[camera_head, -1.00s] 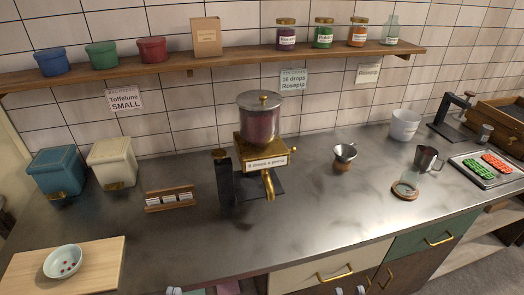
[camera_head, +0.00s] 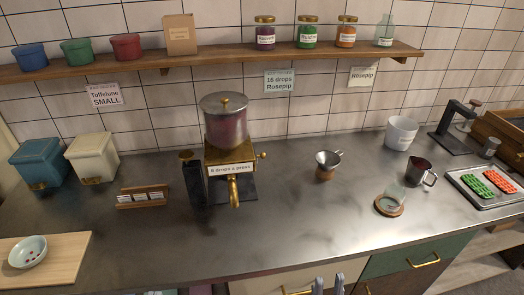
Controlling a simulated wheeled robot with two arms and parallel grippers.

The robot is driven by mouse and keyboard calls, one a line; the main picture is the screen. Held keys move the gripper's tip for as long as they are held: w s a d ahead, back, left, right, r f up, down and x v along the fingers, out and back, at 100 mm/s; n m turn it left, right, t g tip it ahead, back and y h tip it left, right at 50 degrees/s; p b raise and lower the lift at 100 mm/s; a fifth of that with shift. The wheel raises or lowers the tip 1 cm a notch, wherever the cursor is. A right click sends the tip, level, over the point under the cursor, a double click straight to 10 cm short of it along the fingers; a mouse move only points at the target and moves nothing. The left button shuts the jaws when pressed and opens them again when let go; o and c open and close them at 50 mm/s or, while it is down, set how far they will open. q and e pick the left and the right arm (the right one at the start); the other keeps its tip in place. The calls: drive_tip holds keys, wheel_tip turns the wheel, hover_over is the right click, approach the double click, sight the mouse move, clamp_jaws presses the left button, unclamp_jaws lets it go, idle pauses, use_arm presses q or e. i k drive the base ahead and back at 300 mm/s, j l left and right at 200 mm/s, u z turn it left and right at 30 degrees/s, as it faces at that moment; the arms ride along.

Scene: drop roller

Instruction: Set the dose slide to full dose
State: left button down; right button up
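The drop dispenser (camera_head: 226,125) stands on the counter left of centre. It has a round metal hopper with a brass lid, a brass box labelled "8 drops a press" (camera_head: 231,169) and a brass spout (camera_head: 234,190). A small brass knob (camera_head: 262,156) sticks out at the box's right side; I cannot tell for sure whether it is the dose slide. A dark post with a brass top (camera_head: 188,157) stands at its left. My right gripper (camera_head: 328,286) shows at the bottom edge, fingers apart and empty, well in front of the dispenser. My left gripper is not in view.
A metal funnel cup (camera_head: 326,163), a glass on a round wooden coaster (camera_head: 388,207) and a metal jug (camera_head: 419,171) stand to the right. A card holder (camera_head: 142,198) is at the left. The front middle of the counter (camera_head: 300,225) is clear.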

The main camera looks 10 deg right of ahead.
sight(263, 155)
drive_tip(key=l+u, duration=0.3)
drive_tip(key=l, duration=0.5)
drive_tip(key=k+l+u, duration=0.1)
drive_tip(key=l+u, duration=0.25)
drive_tip(key=l, duration=0.45)
drive_tip(key=i+l+z, duration=0.2)
drive_tip(key=z, duration=0.25)
